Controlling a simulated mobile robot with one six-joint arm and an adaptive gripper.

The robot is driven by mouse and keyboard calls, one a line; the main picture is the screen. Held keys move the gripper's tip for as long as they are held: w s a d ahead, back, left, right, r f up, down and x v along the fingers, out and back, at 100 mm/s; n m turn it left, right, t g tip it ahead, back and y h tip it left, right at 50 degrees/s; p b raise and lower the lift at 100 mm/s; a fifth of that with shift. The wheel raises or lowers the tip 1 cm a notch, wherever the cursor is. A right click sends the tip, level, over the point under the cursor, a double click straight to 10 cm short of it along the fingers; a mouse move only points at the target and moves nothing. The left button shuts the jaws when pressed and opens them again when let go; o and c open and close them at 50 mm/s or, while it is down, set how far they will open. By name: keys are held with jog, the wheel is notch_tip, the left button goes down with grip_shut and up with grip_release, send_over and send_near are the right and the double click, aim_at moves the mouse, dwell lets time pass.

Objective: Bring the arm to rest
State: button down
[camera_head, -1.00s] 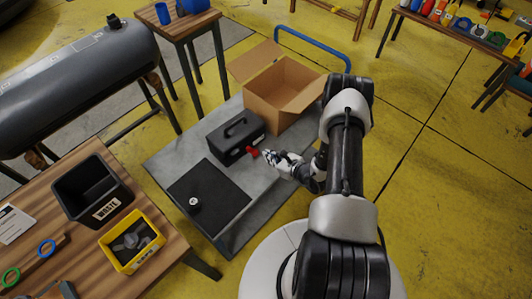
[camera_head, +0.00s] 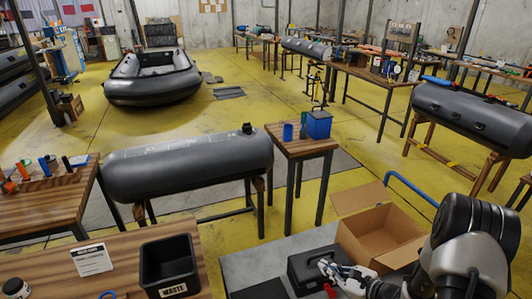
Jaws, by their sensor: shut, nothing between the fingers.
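My arm (camera_head: 465,245) comes in from the lower right, bent low over the grey platform cart. My gripper (camera_head: 328,266) is at its end, shut and empty. In the picture it overlaps the front of the black toolbox (camera_head: 305,268); I cannot tell whether it touches it. A small red piece (camera_head: 330,290) shows just below the gripper at the bottom edge.
An open cardboard box (camera_head: 375,238) stands on the grey cart (camera_head: 240,268), by its blue handle (camera_head: 410,187). A black waste bin (camera_head: 168,262) sits on the wooden bench at lower left. A grey tube (camera_head: 190,165) lies on a stand beyond. Yellow floor (camera_head: 100,130) is open farther back.

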jog(key=s+a+r+n+g, duration=0.3)
jog(key=s+a+r+n, duration=0.15)
jog(key=r, duration=0.25)
jog(key=s+a+r+n+g+y, duration=0.1)
jog(key=s+a+r+n+g, duration=0.1)
jog(key=s+a+r+n, duration=0.4)
jog(key=s+a+r+n+g, duration=0.2)
jog(key=a+r+n+g, duration=0.15)
jog(key=r, duration=0.45)
jog(key=s+d+r+n+t+h, duration=0.1)
jog(key=s+d+r+n+h, duration=0.3)
jog(key=s, duration=0.4)
jog(key=s+d+r+n+t+h, duration=0.2)
jog(key=s+d+r+n+h, duration=0.2)
jog(key=s+n, duration=0.3)
jog(key=shift+s+r+h, duration=0.4)
jog(key=shift+s+h, duration=0.35)
jog(key=shift+h, duration=0.05)
